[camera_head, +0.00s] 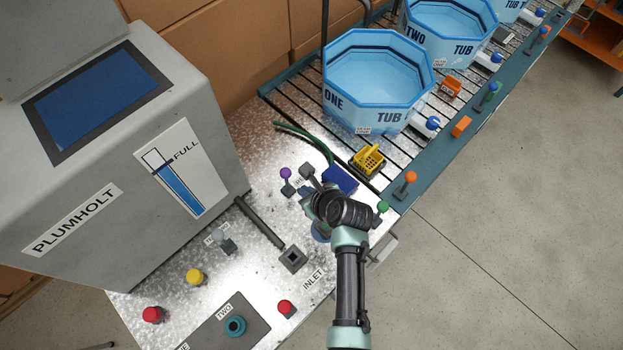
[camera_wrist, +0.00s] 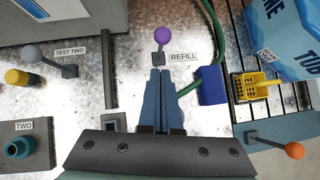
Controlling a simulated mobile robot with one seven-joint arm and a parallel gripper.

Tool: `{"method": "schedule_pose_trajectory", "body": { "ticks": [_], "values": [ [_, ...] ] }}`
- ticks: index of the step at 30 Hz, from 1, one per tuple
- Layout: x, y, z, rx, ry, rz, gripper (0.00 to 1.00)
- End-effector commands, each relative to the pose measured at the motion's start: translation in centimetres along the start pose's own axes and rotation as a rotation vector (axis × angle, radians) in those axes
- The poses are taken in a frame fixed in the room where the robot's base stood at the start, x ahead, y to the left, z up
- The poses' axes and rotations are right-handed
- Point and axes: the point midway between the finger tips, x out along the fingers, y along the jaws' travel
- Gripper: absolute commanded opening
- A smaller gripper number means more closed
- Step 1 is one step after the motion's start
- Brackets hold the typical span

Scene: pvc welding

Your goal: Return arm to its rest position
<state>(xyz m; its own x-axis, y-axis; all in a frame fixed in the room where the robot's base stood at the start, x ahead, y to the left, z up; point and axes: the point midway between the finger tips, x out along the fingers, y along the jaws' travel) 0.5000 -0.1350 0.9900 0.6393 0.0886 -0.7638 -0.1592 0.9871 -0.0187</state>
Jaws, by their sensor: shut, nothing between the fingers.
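My gripper (camera_wrist: 160,76) is shut and empty in the wrist view, its two blue-grey fingers side by side. Their tips appear just below the grey base of the purple-knobbed REFILL lever (camera_wrist: 162,37); I cannot tell whether they touch it. In the head view, my arm reaches up from the lower right over the metal bench, and its wrist hides much of the gripper. The purple knob (camera_head: 285,173) shows left of my gripper there, on an upright lever.
A grey PLUMHOLT machine (camera_head: 110,140) stands left. Blue tubs (camera_head: 375,82) line the slatted conveyor behind. A blue block (camera_head: 340,179) with a green hose, a yellow basket (camera_head: 369,160) and an orange-knobbed lever (camera_head: 410,178) are close to the arm. Open floor (camera_head: 500,220) lies right.

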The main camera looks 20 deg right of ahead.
Motion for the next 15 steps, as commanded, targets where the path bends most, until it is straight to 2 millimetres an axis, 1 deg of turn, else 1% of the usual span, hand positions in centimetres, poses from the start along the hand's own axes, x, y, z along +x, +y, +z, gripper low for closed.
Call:
{"method": "schedule_pose_trajectory", "body": {
  "ticks": [1, 6, 10, 15],
  "values": [
    [-0.9, 0.1, 0.1, -0.002, 0.0, -0.001, 0.0],
    [-3.3, 0.1, 0.3, -0.001, 0.0, 0.0, 0.0],
    [-4.6, 0.1, 0.5, -0.001, 0.0, 0.0, 0.0],
    [-5.4, 0.1, 0.5, 0.0, 0.001, 0.001, 0.0]
  ]
}}
